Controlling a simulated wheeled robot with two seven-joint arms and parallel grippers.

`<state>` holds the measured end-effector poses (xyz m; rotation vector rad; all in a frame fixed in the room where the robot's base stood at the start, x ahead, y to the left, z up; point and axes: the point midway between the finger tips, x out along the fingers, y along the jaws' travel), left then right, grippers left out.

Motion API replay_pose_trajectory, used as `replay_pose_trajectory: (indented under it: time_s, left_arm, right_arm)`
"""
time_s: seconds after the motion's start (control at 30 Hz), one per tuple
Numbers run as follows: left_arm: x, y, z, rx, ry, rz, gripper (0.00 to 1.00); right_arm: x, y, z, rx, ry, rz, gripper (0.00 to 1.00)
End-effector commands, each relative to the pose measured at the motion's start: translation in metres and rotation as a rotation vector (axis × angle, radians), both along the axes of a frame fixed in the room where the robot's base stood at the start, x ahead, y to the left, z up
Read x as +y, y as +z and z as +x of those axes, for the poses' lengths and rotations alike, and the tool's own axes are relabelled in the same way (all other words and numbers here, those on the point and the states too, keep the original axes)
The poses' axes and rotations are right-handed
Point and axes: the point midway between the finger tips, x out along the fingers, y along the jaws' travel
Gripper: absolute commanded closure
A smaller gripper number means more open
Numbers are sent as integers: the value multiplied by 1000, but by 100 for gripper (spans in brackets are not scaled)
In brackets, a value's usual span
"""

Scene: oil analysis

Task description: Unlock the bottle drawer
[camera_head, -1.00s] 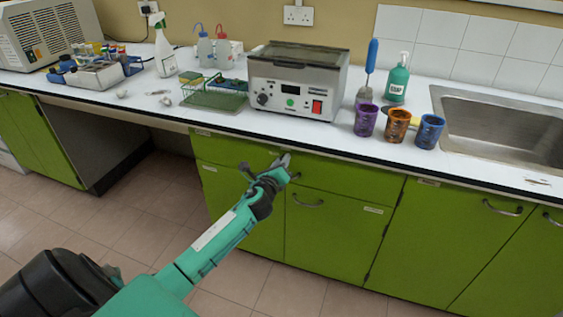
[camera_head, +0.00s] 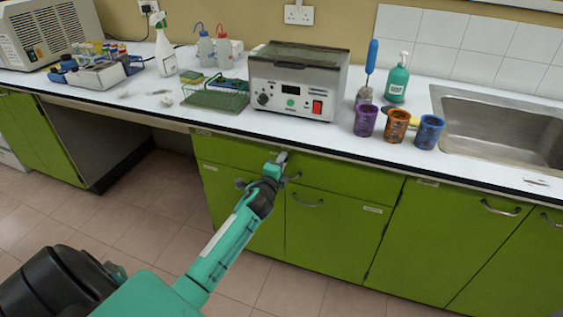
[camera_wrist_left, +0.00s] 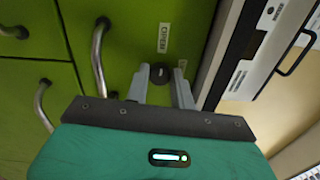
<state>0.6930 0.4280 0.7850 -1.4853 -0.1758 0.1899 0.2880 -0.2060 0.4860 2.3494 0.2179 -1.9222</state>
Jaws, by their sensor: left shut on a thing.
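The green drawer (camera_head: 335,173) is under the countertop, closed, with its front face flush with the cabinet. A dark round lock knob (camera_wrist_left: 160,72) sits on its front beside a small white label (camera_wrist_left: 164,38). My left gripper (camera_head: 281,157) is at the upper part of this front. In the left wrist view the fingers of my left gripper (camera_wrist_left: 160,88) stand on both sides of the knob and are shut on it. A curved metal handle (camera_wrist_left: 98,55) is beside the left finger in that view. In the head view my gripper hides the knob. My right gripper is not in view.
The countertop edge (camera_head: 310,151) runs just above the gripper. A lab device (camera_head: 295,85) stands above it, with purple, orange and blue cups (camera_head: 397,126) to its right. Other cabinet handles (camera_head: 308,203) stick out below. The floor (camera_head: 160,215) in front is clear.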

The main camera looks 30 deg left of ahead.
Motion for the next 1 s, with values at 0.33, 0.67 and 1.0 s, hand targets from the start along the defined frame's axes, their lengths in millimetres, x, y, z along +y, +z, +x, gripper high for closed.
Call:
replay_pose_trajectory:
  time_s: [0.33, 0.67, 1.0]
  left_arm:
    - [1, 0, 0, -21, 3, -85, 98]
    - [1, 0, 0, -22, 2, -91, 98]
    - [1, 0, 0, -22, 1, -90, 54]
  right_arm:
    - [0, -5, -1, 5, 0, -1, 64]
    - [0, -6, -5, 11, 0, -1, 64]
    - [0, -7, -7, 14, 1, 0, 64]
